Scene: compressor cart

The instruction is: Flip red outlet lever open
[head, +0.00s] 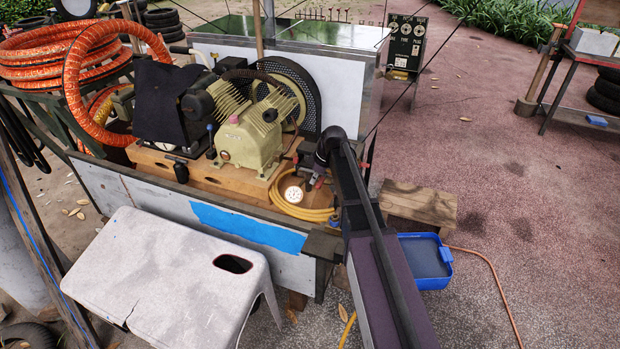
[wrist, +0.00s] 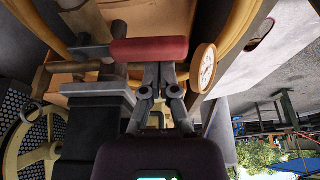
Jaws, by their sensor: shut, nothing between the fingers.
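The red outlet lever (wrist: 150,49) lies across the upper middle of the wrist view, its sleeve running sideways from a metal valve body (wrist: 96,70) on the left. My gripper (wrist: 158,75) is shut and empty. Its fingertips are right against or just short of the lever's lower edge in the picture; I cannot tell whether they touch. In the head view my gripper (head: 318,177) is at the right end of the compressor cart, and the lever is too small or hidden to make out there.
A round white gauge (wrist: 203,67) is close right of the fingers; it also shows in the head view (head: 293,194). A coiled yellow hose (head: 300,210) lies beside it. The compressor (head: 250,140) stands left. A white stool (head: 165,270) is in front, a blue bin (head: 425,280) right.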

